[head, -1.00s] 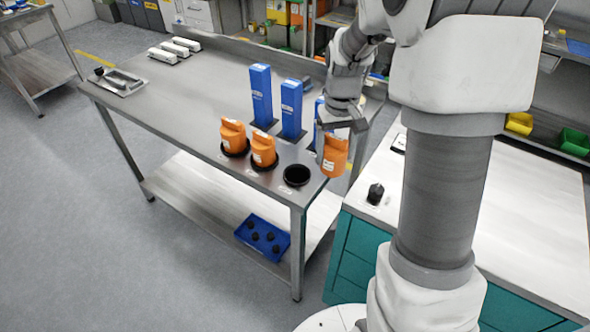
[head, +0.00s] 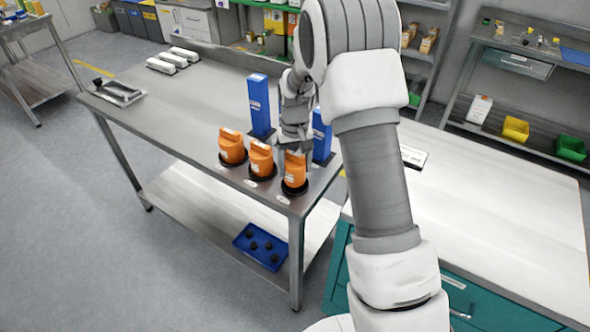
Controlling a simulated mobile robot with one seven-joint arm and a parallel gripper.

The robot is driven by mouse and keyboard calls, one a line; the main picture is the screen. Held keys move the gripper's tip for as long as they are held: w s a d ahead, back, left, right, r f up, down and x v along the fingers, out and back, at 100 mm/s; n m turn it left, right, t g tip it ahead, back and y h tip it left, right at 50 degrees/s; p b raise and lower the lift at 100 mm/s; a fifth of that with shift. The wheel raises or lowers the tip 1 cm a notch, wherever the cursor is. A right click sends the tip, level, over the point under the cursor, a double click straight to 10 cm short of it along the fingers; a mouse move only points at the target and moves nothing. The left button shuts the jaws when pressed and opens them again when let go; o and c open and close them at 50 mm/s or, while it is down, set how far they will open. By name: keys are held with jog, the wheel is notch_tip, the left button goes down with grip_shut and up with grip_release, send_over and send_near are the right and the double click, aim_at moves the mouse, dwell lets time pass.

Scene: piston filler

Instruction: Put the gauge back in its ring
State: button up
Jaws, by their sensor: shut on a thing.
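My gripper (head: 294,150) is shut on the top of the rightmost orange gauge (head: 295,170). That gauge stands upright at the rightmost black ring (head: 294,190), near the table's front right corner. Its lower end appears within the ring, but I cannot tell whether it rests fully down. Two matching orange gauges, a left one (head: 232,147) and a middle one (head: 261,158), sit in their own black rings to its left. My wrist covers part of the space behind the held gauge.
Blue upright blocks (head: 260,105) and (head: 321,135) stand close behind the gauges. The steel table (head: 190,100) is mostly clear on its left. A blue tray (head: 260,246) lies on the lower shelf. A white-topped teal cabinet (head: 480,200) stands at the right.

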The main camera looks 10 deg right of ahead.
jog(key=shift+f, duration=0.85)
jog(key=shift+f, duration=0.1)
jog(key=o, duration=1.6)
notch_tip(320, 180, up, 12)
jog(key=shift+r, duration=0.1)
jog(key=s+r+t, duration=0.3)
jog(key=s+r, duration=1.1)
jog(key=s+t, duration=0.1)
jog(key=s, duration=0.9)
jog(key=s+t, duration=0.1)
jog(key=s, duration=0.4)
jog(key=shift+s+r+t, duration=0.2)
jog(key=shift+r+t, duration=0.1)
jog(key=shift+r, duration=0.05)
